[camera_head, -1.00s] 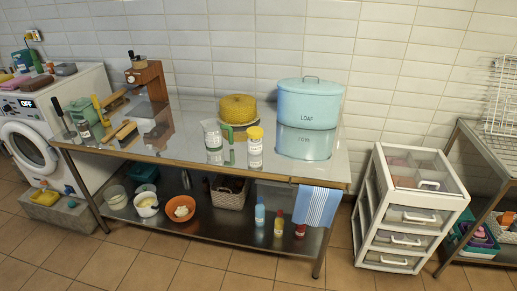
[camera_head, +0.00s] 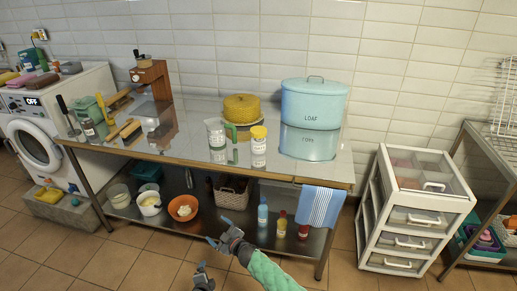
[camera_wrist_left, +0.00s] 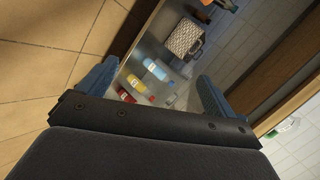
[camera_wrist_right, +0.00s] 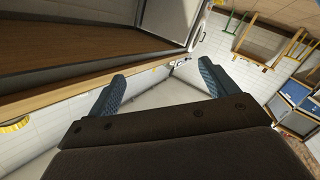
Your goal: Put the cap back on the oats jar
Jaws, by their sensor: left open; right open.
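A white jar (camera_head: 258,152) with a yellow cap-like top (camera_head: 258,132) stands upright near the front edge of the steel table (camera_head: 190,152) in the head view. Its label is too small to read, so I cannot tell whether it is the oats jar. No separate loose cap is clear to me. My right gripper (camera_head: 217,232) is open and empty, in front of the table and below its top. My left gripper (camera_head: 201,270) is open and empty, lower and nearer. The wrist views show both pairs of fingers apart, with nothing between them.
A clear jug (camera_head: 216,135) stands just left of the jar, a yellow cake (camera_head: 241,108) behind it. A large blue loaf tin (camera_head: 312,110) stands to the right. A striped cloth (camera_head: 320,207) hangs over the front edge. Bottles (camera_head: 263,213) and bowls (camera_head: 183,208) fill the lower shelf.

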